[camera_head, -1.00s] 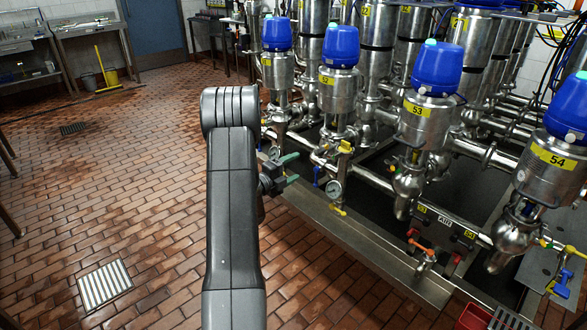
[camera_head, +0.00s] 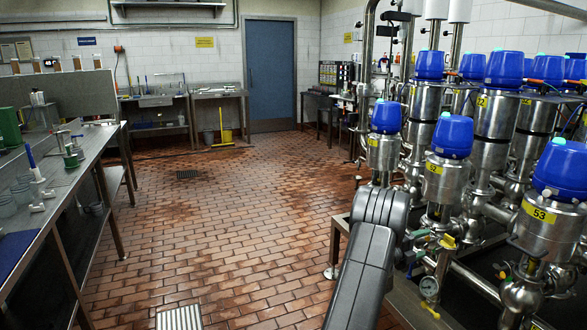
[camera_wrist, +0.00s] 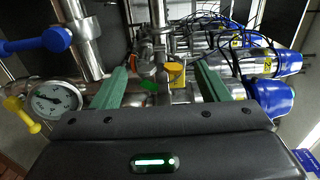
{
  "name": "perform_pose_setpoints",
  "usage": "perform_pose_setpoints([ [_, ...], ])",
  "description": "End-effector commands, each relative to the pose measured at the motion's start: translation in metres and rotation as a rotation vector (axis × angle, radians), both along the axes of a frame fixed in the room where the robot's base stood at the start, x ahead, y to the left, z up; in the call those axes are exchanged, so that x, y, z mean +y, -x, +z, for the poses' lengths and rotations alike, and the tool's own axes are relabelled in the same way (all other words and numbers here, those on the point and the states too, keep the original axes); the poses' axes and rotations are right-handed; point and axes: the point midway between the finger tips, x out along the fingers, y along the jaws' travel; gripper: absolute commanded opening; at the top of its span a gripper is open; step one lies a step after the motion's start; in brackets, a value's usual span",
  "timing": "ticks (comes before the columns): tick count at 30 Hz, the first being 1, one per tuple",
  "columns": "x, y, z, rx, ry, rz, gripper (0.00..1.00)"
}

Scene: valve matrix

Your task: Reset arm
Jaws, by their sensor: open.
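My dark grey arm (camera_head: 365,260) reaches forward in the lower right of the head view, beside the front row of valves. My gripper (camera_wrist: 162,78) shows in the wrist view with two green fingers spread wide apart, and nothing is clearly held between them. Steel pipes, an orange-yellow part and a green part lie beyond the fingers. In the head view the gripper is mostly hidden behind the arm, near the pipework.
Valves with blue caps (camera_head: 453,136) crowd the right, close to my arm. A pressure gauge (camera_wrist: 55,100) and a blue handle (camera_wrist: 40,42) sit left of my gripper. A steel workbench (camera_head: 75,190) lines the left. The tiled floor (camera_head: 250,210) between is clear.

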Motion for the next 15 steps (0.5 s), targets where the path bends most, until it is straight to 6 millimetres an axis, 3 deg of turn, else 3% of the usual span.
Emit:
perform_pose_setpoints([
  [15, -0.0016, -0.0008, -0.0001, -0.005, -0.003, 0.000, 0.68],
])
